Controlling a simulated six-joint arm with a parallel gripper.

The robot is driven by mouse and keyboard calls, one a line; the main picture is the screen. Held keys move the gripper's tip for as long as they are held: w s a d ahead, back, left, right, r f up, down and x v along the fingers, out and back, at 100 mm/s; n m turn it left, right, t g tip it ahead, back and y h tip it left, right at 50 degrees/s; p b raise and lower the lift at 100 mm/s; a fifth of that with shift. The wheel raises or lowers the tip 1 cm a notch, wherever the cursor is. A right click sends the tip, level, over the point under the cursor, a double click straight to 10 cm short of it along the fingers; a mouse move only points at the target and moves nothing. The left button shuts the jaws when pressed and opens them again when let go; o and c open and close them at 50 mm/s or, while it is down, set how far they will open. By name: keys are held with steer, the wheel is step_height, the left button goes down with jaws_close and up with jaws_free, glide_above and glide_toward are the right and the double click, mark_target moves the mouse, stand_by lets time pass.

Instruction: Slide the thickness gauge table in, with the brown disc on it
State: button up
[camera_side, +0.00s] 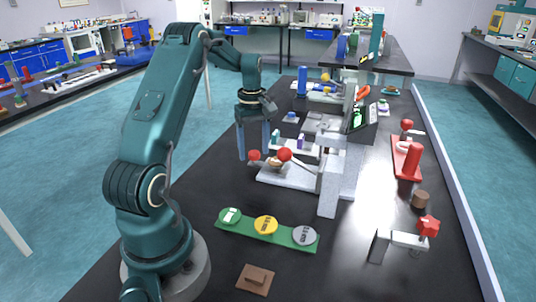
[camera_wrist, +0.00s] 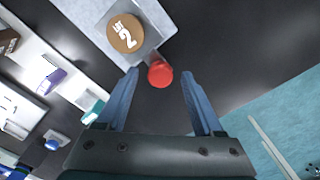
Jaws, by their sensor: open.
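A red knob (camera_wrist: 160,74) sticks out from the table's near corner. My open gripper (camera_wrist: 160,72) has its blue fingers on either side of the red knob in the wrist view, with gaps on both sides. In the side view my gripper (camera_side: 254,158) points down beside the gauge, the red knob (camera_side: 253,155) by its fingertips. The disc (camera_side: 275,162) is partly hidden there by a red ball.
A larger red ball (camera_side: 285,154) on a lever stands right of the knob. A green holder (camera_side: 267,234) with several round pieces lies in front. A red device (camera_side: 407,158) and a brown cylinder (camera_side: 420,199) stand to the right. Dark bench top is clear left of the gauge.

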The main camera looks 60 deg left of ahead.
steer(key=shift+f, duration=0.1)
jaws_close()
stand_by(1.4)
